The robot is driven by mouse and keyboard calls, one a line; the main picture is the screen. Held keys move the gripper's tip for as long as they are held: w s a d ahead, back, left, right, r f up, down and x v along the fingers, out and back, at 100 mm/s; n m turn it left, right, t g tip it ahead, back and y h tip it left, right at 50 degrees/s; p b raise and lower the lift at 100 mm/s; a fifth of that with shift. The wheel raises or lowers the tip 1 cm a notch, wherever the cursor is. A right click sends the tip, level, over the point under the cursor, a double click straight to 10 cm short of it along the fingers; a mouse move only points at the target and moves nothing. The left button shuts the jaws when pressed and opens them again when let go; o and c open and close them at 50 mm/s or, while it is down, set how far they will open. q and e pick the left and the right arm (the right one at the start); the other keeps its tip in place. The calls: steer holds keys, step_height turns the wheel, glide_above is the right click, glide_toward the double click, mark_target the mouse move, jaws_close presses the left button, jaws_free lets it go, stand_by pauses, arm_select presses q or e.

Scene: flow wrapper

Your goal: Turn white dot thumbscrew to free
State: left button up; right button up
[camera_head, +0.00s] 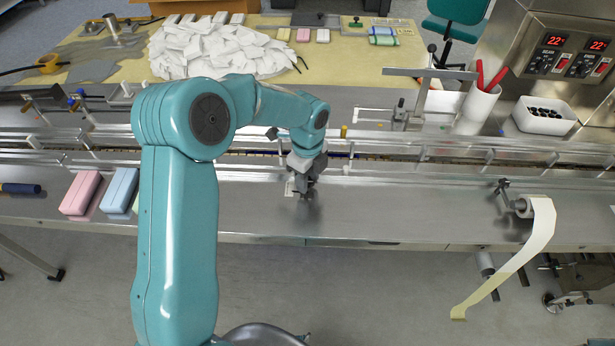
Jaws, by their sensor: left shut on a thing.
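My left gripper (303,188) is at the near guide rail of the conveyor, pointing down at the steel deck. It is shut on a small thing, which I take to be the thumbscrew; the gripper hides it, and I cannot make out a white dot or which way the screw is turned. A small pale plate (290,188) shows just left of the fingers. My right gripper is not in view.
Pink (82,192) and light-blue (119,190) blocks lie on the deck at left, near a blue-handled tool (20,188). A small yellow-topped post (343,131) stands behind the gripper. The deck between is clear.

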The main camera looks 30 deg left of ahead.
arm_select(q)
steer(key=n+b, duration=0.1)
steer(key=n, duration=0.2)
steer(key=shift+w+n, duration=0.1)
steer(key=shift+n, duration=0.3)
steer(key=n+b, duration=0.1)
steer(key=n, duration=0.3)
steer(key=shift+w+n+b, duration=0.1)
steer(key=shift+n+b, duration=0.2)
steer(key=shift+b, duration=0.05)
steer(key=n+b, duration=0.1)
steer(key=n, duration=0.4)
steer(key=n+b, duration=0.1)
steer(key=n, duration=0.2)
steer(key=shift+w+a+r, duration=0.1)
steer(key=shift+a, duration=0.05)
steer(key=n+b, duration=0.1)
steer(key=n, duration=0.5)
steer(key=shift+a, duration=0.1)
steer(key=n+b, duration=0.1)
steer(key=n, duration=0.5)
steer(key=shift+a+r+n+b, duration=0.1)
steer(key=shift+a+n+b, duration=0.05)
steer(key=shift+n+b, duration=0.25)
